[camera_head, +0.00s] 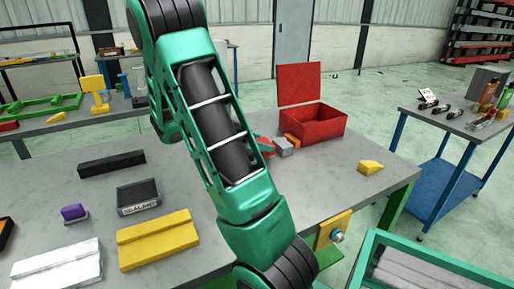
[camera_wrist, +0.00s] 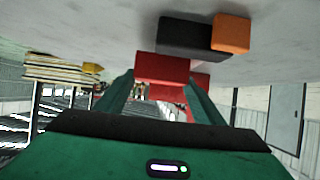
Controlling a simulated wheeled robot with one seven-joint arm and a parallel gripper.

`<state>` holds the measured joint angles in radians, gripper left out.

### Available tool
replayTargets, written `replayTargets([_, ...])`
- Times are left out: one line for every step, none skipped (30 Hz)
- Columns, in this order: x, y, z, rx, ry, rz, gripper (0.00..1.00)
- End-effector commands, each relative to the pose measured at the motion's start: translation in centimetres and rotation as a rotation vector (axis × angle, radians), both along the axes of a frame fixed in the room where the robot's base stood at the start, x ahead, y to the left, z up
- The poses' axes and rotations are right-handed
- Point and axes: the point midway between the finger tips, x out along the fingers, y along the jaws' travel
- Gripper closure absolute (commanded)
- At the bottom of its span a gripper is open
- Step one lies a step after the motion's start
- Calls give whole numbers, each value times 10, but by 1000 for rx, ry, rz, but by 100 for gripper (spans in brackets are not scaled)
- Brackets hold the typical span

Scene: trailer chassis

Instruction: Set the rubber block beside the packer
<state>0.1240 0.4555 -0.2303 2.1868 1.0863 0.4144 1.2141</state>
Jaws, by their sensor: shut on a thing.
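My gripper (camera_head: 265,150) is near the front of the open red toolbox, partly hidden behind my arm in the head view. In the wrist view its two green fingers (camera_wrist: 162,78) are shut on a red block (camera_wrist: 162,67). In the wrist view, which is upside down, the orange block (camera_wrist: 231,33) touches the block that looks dark there (camera_wrist: 188,37). I cannot tell which block is the packer, or whether the red block touches the bench.
The open red toolbox (camera_head: 317,125) stands just behind the blocks. A yellow wedge (camera_head: 370,167) lies to the right, with clear bench between. A black bar (camera_head: 111,163), a labelled box (camera_head: 138,197), a purple item (camera_head: 74,213) and yellow (camera_head: 157,240) and white pieces lie left.

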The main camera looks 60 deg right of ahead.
Motion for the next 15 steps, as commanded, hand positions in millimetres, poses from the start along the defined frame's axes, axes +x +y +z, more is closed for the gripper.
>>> replayTargets([-1,0,-8,0,4,0,64])
replayTargets([-1,0,-12,0,4,0,64])
replayTargets([0,0,-16,1,3,1,64])
replayTargets([0,0,-18,0,2,0,64])
replayTargets([0,0,-20,0,0,0,64])
replayTargets([0,0,-20,0,-1,0,64])
replayTargets([0,0,-20,0,-1,0,64])
replayTargets([0,0,-20,-1,-1,0,64])
replayTargets([0,0,-20,-1,-1,0,64])
replayTargets([0,0,-20,-1,-1,0,64])
replayTargets([0,0,-20,-1,-1,0,64])
replayTargets([0,0,-20,-1,-1,0,64])
replayTargets([0,0,-21,0,-1,0,64])
replayTargets([0,0,-21,0,0,0,64])
replayTargets([0,0,-23,0,0,0,64])
